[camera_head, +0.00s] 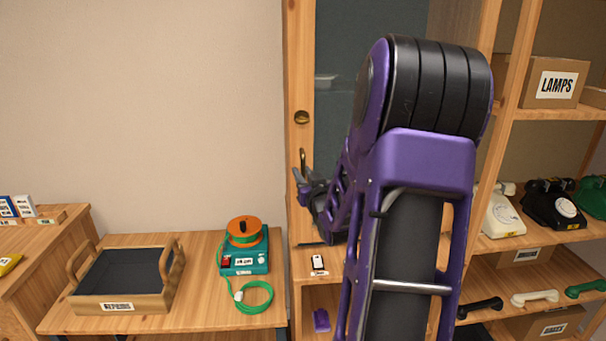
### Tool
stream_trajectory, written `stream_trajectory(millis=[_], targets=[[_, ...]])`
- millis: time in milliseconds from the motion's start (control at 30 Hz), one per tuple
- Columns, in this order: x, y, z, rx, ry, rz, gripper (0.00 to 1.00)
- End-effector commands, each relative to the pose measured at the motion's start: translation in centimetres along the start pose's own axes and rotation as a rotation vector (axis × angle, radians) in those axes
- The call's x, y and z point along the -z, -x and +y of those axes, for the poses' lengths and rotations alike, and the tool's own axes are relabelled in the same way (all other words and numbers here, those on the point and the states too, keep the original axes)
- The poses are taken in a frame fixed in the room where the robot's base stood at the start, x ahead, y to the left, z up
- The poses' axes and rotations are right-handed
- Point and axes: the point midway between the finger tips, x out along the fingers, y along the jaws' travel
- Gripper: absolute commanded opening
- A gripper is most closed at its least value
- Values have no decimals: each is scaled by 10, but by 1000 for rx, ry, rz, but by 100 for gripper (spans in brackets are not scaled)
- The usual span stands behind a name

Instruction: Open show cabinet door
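The show cabinet door (300,60) has a light wooden frame around a dark glass pane (340,45). It looks shut, though my arm hides much of its middle and right side. A round brass piece (302,117) sits on its left stile, with an upright brass handle (302,157) below it. My gripper (301,178) is at the left stile, its fingertips close to the lower end of the handle. Whether they touch it cannot be seen. The gripper is small and partly hidden by my purple arm, so its opening is unclear.
A shelf on the right holds a white phone (500,216), a black phone (553,205), handsets and a LAMPS box (555,83). At the left, a low table (205,257) bears a wooden tray (130,307) and a teal device (245,262) with a green cord. Bare wall lies left of the door.

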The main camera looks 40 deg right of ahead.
Motion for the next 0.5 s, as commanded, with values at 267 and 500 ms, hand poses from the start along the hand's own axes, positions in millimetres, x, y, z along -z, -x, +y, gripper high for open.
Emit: stream_trajectory(millis=[267,500], targets=[[0,0,0,0,0,0,0],[0,0,0,0,0,0,0]])
